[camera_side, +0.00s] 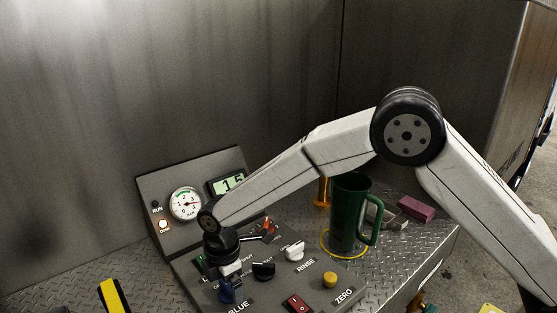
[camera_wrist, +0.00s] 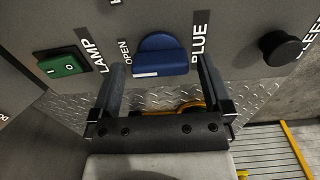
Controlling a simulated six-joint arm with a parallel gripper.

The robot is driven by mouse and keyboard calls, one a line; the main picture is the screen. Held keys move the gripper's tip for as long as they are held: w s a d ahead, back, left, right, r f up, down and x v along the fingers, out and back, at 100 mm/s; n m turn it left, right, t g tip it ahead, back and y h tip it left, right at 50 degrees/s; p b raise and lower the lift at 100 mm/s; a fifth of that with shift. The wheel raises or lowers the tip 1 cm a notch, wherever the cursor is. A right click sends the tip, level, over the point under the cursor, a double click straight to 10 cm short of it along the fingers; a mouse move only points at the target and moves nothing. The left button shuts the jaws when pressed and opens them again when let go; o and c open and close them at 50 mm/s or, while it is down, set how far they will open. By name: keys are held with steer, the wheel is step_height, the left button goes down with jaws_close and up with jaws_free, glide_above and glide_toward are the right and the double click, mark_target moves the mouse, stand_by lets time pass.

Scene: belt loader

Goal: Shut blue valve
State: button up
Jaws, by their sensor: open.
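The blue valve (camera_wrist: 162,52) is a dark blue knob on the grey panel, and a white mark shows on its lower edge in the wrist view. The word OPEN is printed left of it and BLUE right of it. My gripper (camera_wrist: 161,66) is open, with one finger on each side of the knob; I cannot tell whether either finger touches it. In the side view my gripper (camera_side: 229,276) points down over the blue valve (camera_side: 228,292), which it partly hides.
A black knob (camera_side: 264,271), white RINSE knob (camera_side: 295,250), red rocker switch (camera_side: 298,303) and yellow button (camera_side: 330,279) sit nearby. A green mug (camera_side: 346,215) stands behind them. A green LAMP switch (camera_wrist: 61,62) and black knob (camera_wrist: 281,47) flank the valve.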

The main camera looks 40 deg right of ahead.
steer(key=shift+f, duration=0.3)
steer(key=c, duration=1.1)
